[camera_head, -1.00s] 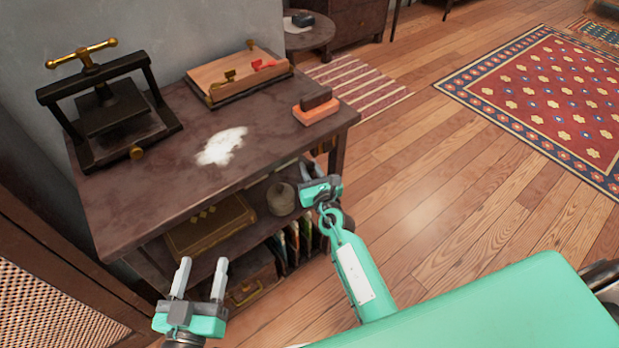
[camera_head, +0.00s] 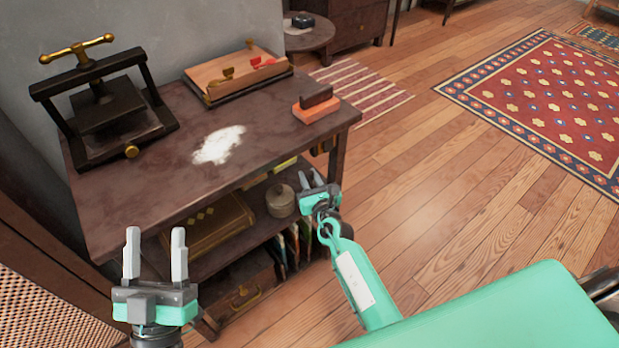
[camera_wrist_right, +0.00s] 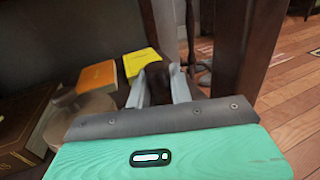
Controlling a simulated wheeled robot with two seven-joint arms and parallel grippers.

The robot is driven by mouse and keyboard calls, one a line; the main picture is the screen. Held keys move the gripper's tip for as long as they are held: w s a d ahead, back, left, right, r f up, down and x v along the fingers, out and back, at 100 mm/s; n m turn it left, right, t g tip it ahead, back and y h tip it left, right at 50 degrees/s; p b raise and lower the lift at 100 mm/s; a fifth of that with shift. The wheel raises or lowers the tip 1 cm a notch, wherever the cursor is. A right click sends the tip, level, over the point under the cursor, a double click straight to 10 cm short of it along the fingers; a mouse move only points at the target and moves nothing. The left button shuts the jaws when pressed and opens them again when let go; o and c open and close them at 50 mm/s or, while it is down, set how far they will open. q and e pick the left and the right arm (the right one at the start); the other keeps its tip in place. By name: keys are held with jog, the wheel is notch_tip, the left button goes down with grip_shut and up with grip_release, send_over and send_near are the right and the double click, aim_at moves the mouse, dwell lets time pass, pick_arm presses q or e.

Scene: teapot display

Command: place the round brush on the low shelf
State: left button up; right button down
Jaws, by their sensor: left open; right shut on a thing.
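My right gripper (camera_head: 320,180) is at the right front corner of the dark cabinet, just below its top. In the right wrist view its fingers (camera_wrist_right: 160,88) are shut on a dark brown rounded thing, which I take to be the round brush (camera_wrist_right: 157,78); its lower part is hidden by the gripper. In the head view I cannot make the brush out.
In the right wrist view an orange book (camera_wrist_right: 98,76), a yellow book (camera_wrist_right: 141,61) and a cabinet leg (camera_wrist_right: 245,45) are near. A press (camera_head: 105,110) and white powder (camera_head: 218,145) are on top.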

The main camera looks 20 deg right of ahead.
jog(key=shift+f, duration=0.1)
jog(key=c, duration=1.3)
grip_release()
jog(key=shift+o, duration=0.2)
